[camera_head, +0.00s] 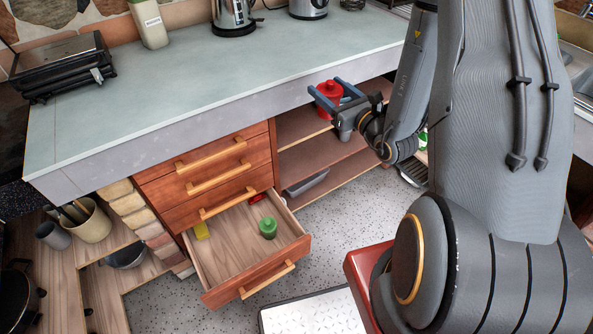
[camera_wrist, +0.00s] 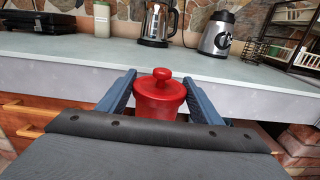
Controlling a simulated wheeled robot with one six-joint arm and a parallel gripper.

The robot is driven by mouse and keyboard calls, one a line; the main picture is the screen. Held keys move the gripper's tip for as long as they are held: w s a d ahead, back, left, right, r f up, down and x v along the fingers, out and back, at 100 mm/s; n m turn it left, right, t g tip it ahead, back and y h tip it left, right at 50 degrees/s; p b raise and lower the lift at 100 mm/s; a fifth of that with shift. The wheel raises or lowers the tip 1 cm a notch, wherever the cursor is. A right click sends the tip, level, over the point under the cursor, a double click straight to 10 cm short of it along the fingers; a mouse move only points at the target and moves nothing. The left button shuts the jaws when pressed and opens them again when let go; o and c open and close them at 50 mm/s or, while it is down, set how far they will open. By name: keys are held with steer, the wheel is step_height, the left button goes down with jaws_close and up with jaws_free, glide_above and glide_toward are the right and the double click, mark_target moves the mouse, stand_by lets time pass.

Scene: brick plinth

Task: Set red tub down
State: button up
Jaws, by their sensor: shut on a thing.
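The red tub (camera_head: 329,92) has a lid with a round knob and is held upright in the air in front of the counter's front edge. In the wrist view the red tub (camera_wrist: 160,98) sits between the two blue fingers, its lower part hidden by my gripper's body. My gripper (camera_head: 333,92) is shut on the tub; it also shows in the wrist view (camera_wrist: 160,96). The tub is apart from the counter top (camera_head: 230,85), and open shelves (camera_head: 320,160) lie below and behind it.
An open drawer (camera_head: 225,250) holds a green tub (camera_head: 268,228), a yellow item (camera_head: 201,230) and a red item. A grill (camera_head: 62,68), a white canister (camera_head: 149,22) and a kettle (camera_head: 233,15) stand on the counter. The counter's middle is clear.

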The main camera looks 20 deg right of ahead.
steer(key=w+d+f+b, duration=0.1)
steer(key=w+f+b, duration=0.4)
steer(key=f+b, duration=0.65)
steer(key=w+d+f+b, duration=0.1)
steer(key=w+f+b, duration=0.4)
steer(key=f+b, duration=0.7)
steer(key=w+d+f+b, duration=0.1)
steer(key=w+f+b, duration=0.5)
steer(key=f, duration=1)
steer(key=w+a+f+n+g+y+b, duration=0.35)
steer(key=w+a+y+b, duration=0.25)
steer(key=w+a+b, duration=0.55)
steer(key=shift+n+t, duration=0.25)
steer(key=shift+t, duration=0.1)
steer(key=f+b, duration=0.1)
steer(key=f, duration=0.1)
steer(key=s+f+b, duration=0.1)
steer(key=f+b, duration=0.1)
steer(key=f, duration=0.1)
steer(key=s+d+f+b, duration=0.1)
steer(key=f+b, duration=0.1)
steer(key=f, duration=0.1)
steer(key=shift+f, duration=0.25)
steer(key=shift+f, duration=0.2)
steer(key=o, duration=1.1)
